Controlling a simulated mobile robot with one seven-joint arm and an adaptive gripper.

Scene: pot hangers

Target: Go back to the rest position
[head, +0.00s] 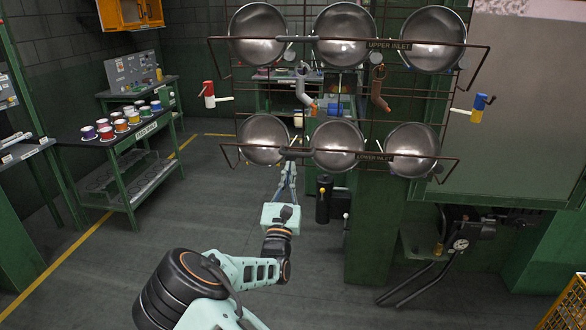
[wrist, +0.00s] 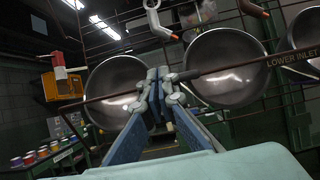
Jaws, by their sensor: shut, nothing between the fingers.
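My arm reaches forward from the bottom of the head view. My gripper (head: 288,166) is in front of the lower row of the rack, just below the lower rail. In the wrist view my gripper (wrist: 160,80) shows its fingers together with nothing held, overlapping the space between two lower bowls. The left lower bowl (head: 264,139), middle lower bowl (head: 337,146) and right lower bowl (head: 413,150) sit in the rail marked LOWER INLET (head: 375,155). Whether the fingertips touch the rail cannot be told.
Several bowls, such as the upper left one (head: 257,35), sit in the UPPER INLET rail (head: 388,43). A red and white hook (head: 209,95) juts out left of the rack. A table with several colored cups (head: 119,125) stands at left. The floor (head: 220,215) between is clear.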

